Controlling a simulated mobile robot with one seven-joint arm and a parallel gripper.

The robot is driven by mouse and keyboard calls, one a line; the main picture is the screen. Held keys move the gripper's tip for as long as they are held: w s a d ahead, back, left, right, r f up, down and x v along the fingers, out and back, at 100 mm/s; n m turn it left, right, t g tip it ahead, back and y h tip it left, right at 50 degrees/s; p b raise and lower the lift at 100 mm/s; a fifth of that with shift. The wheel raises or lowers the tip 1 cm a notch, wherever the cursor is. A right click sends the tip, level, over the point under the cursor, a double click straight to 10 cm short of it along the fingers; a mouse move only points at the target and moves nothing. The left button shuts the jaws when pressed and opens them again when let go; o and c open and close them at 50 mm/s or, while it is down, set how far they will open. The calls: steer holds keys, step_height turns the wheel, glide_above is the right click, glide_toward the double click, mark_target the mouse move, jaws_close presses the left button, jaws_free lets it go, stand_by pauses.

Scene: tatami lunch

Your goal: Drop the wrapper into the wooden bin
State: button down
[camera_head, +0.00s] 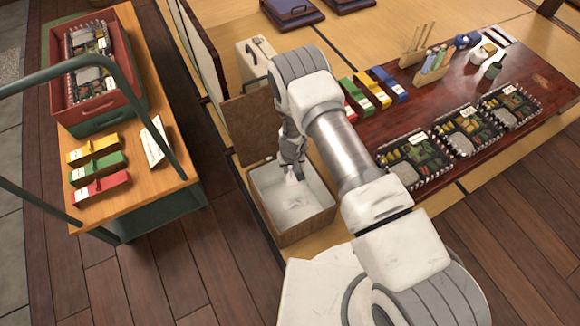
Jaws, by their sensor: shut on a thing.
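The wooden bin (268,222) stands on the tatami at the edge of the wooden floor. It has brown sides, a pale inside and a brown lid standing open at its back. My gripper (293,172) points down over the bin's opening, near its back part. It is shut on a small whitish thing, which appears to be the wrapper (291,179). The wrapper is small and partly hidden by the fingers. Some whitish material (299,203) shows lower inside the bin; I cannot tell what it is.
A low dark table (440,104) at right holds several bento boxes (468,134), colored packets and bottles. At left a cart (160,97) carries a red crate (57,85), three packets and a card. A beige case (253,56) stands behind the bin. Wooden floor is clear in front.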

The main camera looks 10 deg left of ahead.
mark_target(292, 180)
steer(key=shift+f+b, duration=0.6)
steer(key=shift+f, duration=0.75)
steer(key=c, duration=0.7)
jaws_free()
steer(key=shift+o, duration=0.2)
steer(key=shift+r, duration=0.1)
step_height(292, 180, up, 17)
steer(key=s+d+p, duration=0.1)
steer(key=s+p, duration=0.1)
steer(key=p, duration=0.4)
steer(key=shift+s+p, duration=0.2)
steer(key=shift+p, duration=0.15)
